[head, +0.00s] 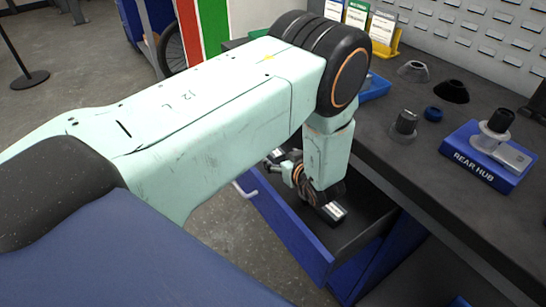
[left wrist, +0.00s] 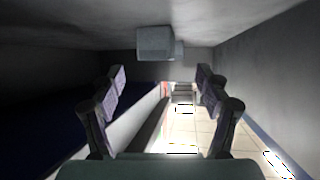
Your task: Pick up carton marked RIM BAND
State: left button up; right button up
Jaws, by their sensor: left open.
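My right gripper is not in view.
The drawer walls stand close around the gripper. Open floor lies to the left.

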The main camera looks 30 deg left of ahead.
aim_at(273, 149)
pick_arm(q)
jog(key=x, duration=0.2)
jog(key=b+x, duration=0.1)
jog(key=x, duration=0.2)
jog(key=shift+w+a+r+b, duration=0.2)
jog(key=shift+w+a+b, duration=0.15)
jog(key=shift+w, duration=0.05)
jog(key=shift+c, duration=0.5)
jog(key=c, duration=1.3)
jog(key=shift+r, duration=0.15)
